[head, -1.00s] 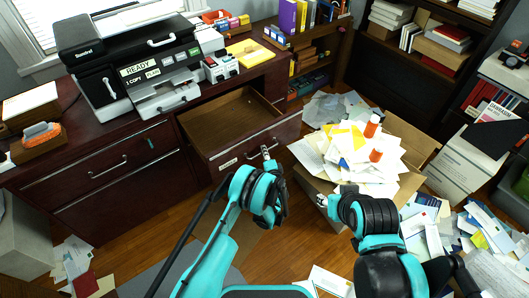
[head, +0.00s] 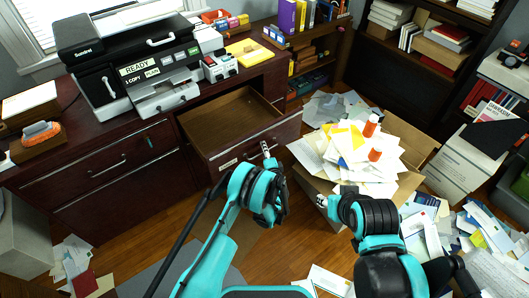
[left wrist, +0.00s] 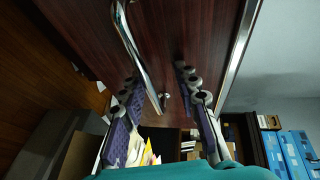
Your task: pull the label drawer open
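The label drawer (head: 222,153) under the desk top is pulled out and its empty inside shows. Its dark front carries a small white label (head: 228,165) and a metal handle, which the left wrist view shows as a curved bar (left wrist: 131,42). My left gripper (head: 267,150) is at the drawer front by the handle. In the left wrist view its two fingers (left wrist: 157,82) are apart, with the bar passing between them; no firm grip shows. My right gripper (head: 322,201) is beside the paper-filled box, and its fingers are too small to read.
A cardboard box (head: 318,190) heaped with papers and orange bottles stands right of the drawer. A printer (head: 135,65) sits on the desk. Closed drawers (head: 100,175) are to the left. Loose papers (head: 480,225) litter the floor at right. Some wooden floor before the drawer is bare.

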